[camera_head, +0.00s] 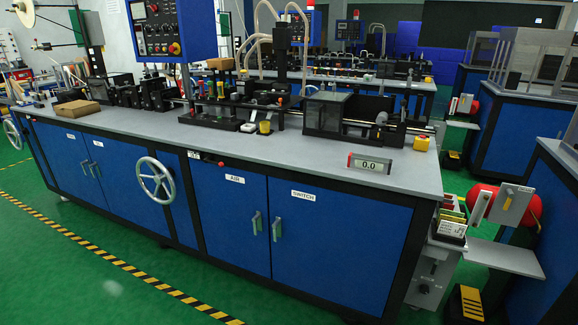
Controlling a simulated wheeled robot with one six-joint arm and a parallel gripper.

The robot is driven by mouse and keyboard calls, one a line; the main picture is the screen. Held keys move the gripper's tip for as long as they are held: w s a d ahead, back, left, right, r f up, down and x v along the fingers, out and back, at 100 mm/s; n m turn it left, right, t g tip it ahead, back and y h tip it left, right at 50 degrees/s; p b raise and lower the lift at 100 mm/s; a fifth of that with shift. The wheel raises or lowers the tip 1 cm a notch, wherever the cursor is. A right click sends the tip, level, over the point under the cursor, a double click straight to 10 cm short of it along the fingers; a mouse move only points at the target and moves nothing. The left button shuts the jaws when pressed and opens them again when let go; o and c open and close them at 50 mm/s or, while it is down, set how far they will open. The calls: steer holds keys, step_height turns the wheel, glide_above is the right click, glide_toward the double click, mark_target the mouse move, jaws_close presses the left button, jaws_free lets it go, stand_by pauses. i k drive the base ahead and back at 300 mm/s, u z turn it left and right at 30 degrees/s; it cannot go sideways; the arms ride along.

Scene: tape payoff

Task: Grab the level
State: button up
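A small box-shaped digital level (369,164) stands on the grey top of the long blue workbench, near its right front corner. It has a light face reading "0.0" and a red strip on its left end. It sits upright, apart from the machinery behind it. My gripper is not in view.
The workbench (300,154) carries machine units along its back, with a clear box (326,112) and a yellow button box (421,143) near the level. The bench top in front is mostly clear. A handwheel (155,178) sticks out in front. Green floor (60,245) lies open ahead.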

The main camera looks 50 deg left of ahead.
mark_target(381, 165)
steer(key=u, duration=0.5)
steer(key=k, duration=0.4)
steer(key=u, duration=0.7)
steer(key=i, duration=0.5)
steer(key=k, duration=0.6)
steer(key=z, duration=0.85)
steer(key=i, duration=1.25)
steer(key=u, duration=0.7)
steer(key=i, duration=1.15)
steer(key=u, duration=0.35)
